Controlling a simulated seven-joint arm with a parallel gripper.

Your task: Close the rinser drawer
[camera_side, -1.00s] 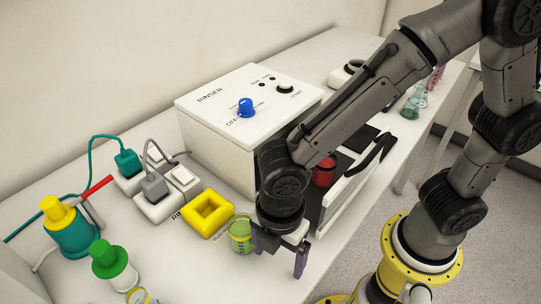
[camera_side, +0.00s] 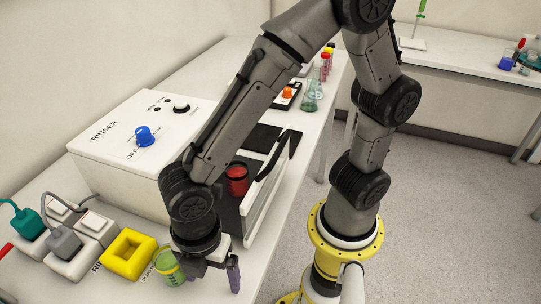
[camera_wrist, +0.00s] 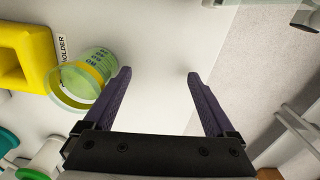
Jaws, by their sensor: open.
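The rinser (camera_side: 125,165) is a white box with a blue knob on the bench in the side view. Its drawer (camera_side: 268,190) is pulled out on the right side, with a white front panel and a dark handle (camera_side: 275,155). A red container (camera_side: 237,180) sits in the drawer. My gripper (camera_side: 210,272) is low over the bench, in front of the drawer's near end, with fingers pointing down. It is open and empty in the wrist view (camera_wrist: 158,73). My arm hides part of the rinser and drawer.
A green-yellow beaker (camera_side: 168,267) stands close to my gripper, left of the fingers in the wrist view (camera_wrist: 85,80). A yellow holder (camera_side: 128,254) and power sockets (camera_side: 75,250) lie further left. Glassware (camera_side: 311,98) stands along the bench behind. The bench edge is right of the drawer.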

